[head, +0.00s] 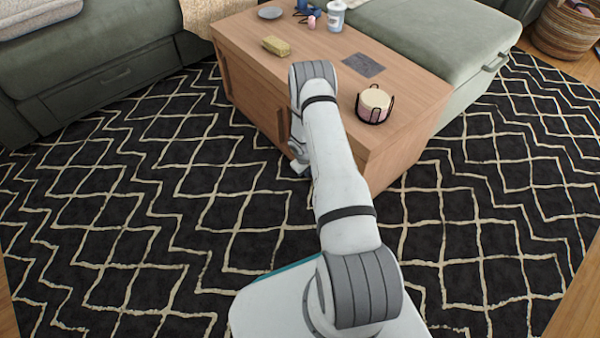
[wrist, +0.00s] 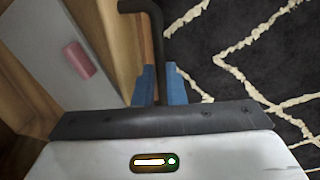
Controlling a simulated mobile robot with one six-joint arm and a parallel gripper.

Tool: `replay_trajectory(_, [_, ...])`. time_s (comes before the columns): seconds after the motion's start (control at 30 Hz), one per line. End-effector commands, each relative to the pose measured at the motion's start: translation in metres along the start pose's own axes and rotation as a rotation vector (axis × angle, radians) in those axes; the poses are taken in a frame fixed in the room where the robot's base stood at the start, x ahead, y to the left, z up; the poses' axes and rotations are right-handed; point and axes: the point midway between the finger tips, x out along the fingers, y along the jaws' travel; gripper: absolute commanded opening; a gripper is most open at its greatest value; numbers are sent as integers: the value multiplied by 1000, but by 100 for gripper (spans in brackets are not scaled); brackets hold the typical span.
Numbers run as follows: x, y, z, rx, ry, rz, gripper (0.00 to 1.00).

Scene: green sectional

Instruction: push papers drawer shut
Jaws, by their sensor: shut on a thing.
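In the wrist view, the drawer (wrist: 122,38) is open. Its wooden front stands between the inside and the rug, and a pink cylinder (wrist: 78,60) lies on its pale grey floor. I see no papers in it. My gripper (wrist: 158,82) has its blue fingers on either side of the black bar handle (wrist: 156,42) and is shut on it. In the head view, the drawer sits in the wooden coffee table (head: 250,95), but my arm hides most of that part. Only part of my gripper (head: 300,165) shows there, beside the table's front.
Green sofa sections (head: 110,75) border the table. The patterned rug (head: 130,215) is clear in front.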

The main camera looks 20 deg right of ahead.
Motion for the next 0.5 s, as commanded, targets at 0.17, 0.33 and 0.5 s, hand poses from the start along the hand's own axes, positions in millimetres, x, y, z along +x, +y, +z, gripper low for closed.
replay_trajectory(0.17, [1, 2, 0, -1, 3, 0, 0])
replay_trajectory(0.33, [1, 0, -1, -3, 3, 0, 0])
replay_trajectory(0.5, [0, -1, -1, -5, 2, 0, 20])
